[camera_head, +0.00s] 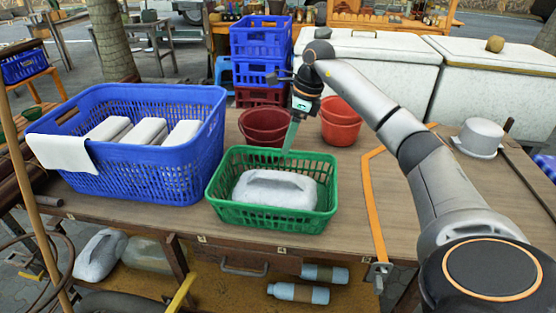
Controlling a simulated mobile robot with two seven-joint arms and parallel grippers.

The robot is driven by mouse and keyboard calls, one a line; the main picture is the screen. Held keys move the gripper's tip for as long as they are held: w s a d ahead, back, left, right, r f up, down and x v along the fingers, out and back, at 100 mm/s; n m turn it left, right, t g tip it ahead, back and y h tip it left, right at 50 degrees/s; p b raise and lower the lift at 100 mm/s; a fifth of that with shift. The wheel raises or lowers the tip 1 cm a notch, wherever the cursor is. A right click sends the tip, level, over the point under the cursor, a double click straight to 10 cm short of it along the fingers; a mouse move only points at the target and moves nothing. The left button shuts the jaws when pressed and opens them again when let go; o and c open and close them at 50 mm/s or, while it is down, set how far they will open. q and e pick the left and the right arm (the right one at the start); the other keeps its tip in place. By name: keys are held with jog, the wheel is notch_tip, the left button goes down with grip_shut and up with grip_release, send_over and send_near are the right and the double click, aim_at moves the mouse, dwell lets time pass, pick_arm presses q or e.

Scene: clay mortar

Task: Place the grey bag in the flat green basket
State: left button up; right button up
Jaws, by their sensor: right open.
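The flat green basket (222,209) stands on the wooden table near its front edge. A pale grey, lumpy object with a handle-like ridge, which looks like the grey bag (275,188), lies inside it on the basket floor. My right gripper (290,142) points down over the back rim of the green basket, behind and above the bag. It is open and apart from the bag, with nothing seen in it. The gap between its fingertips is hard to make out from this angle. My left gripper is not in view.
A large blue basket (150,175) with white blocks and a cloth stands left of the green basket. Dark red (262,127) and red (341,122) buckets stand behind. A grey hat-like object (482,138) sits at the right. Bottles (298,293) lie under the table.

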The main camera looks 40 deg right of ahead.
jog(key=a+f+m+t+y, duration=0.4)
jog(key=a+y, duration=0.3)
jog(key=a, duration=1)
jog(key=a+f+m+t+y, duration=0.2)
jog(key=a+f+m+y, duration=0.4)
jog(key=a, duration=1.2)
jog(key=s+d+f+m+h, duration=0.1)
jog(key=s+f+m+h, duration=0.5)
jog(key=s+f+m, duration=0.4)
jog(key=s+d+f+m+h, duration=0.1)
jog(key=s+f+m+h, duration=0.4)
jog(key=s+f+m, duration=0.6)
jog(key=f+m, duration=0.1)
jog(key=m, duration=0.9)
jog(key=shift+d+t+h, duration=0.25)
jog(key=shift+t+h, duration=0.15)
jog(key=shift+r, duration=0.1)
